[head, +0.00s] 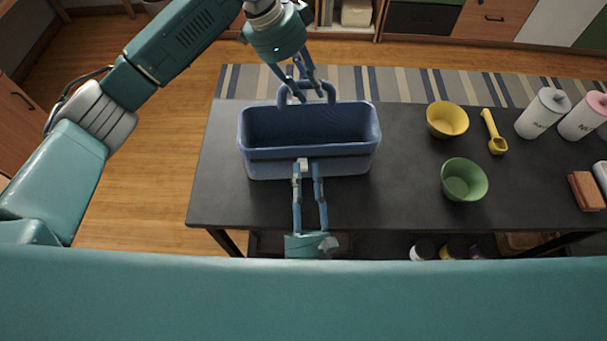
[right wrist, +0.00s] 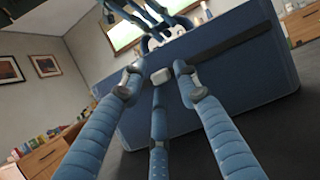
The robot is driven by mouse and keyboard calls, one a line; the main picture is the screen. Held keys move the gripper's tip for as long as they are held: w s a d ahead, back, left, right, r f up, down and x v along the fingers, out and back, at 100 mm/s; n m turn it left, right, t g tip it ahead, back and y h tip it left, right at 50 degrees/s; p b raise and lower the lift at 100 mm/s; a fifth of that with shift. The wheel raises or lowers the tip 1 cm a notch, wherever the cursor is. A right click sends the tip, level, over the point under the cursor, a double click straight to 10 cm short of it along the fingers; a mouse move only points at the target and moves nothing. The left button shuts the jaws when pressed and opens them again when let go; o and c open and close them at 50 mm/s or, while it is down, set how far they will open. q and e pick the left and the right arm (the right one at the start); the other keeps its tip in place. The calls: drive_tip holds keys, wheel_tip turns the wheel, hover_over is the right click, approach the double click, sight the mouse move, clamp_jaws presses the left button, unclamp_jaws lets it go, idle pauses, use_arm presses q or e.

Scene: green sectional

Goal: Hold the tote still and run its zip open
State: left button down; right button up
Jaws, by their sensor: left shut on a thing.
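A blue tote (head: 258,168) stands upright on the dark table, its top showing a deep, darker blue hollow. My left gripper (head: 308,88) is shut on the tote's handle at its far side. My right gripper (head: 309,170) is at the tote's near side, fingers apart. In the right wrist view the tote (right wrist: 245,75) fills the right half, with a dark strip (right wrist: 235,43) along its upper side. My right gripper's fingers (right wrist: 160,82) spread before it. A small pale piece shows between them; I cannot tell whether it is the zip pull or a fingertip.
The dark table (head: 400,205) also holds a yellow bowl (head: 447,120), a green bowl (head: 463,180), a yellow scoop (head: 493,135), white canisters (head: 543,113) and a brown block (head: 586,191), all right of the tote. The table is clear left of the tote. A striped rug (head: 400,83) lies behind.

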clamp_jaws()
drive_tip(key=a, duration=0.4)
drive_tip(key=shift+s+a, duration=0.25)
drive_tip(key=shift+a, duration=0.05)
drive_tip(key=shift+o, duration=1.8)
unclamp_jaws()
drive_tip(key=shift+d, duration=0.1)
drive_tip(key=a+v, duration=0.1)
drive_tip(key=v, duration=1.1)
drive_tip(key=shift+d, duration=0.45)
drive_tip(key=shift+r, duration=0.1)
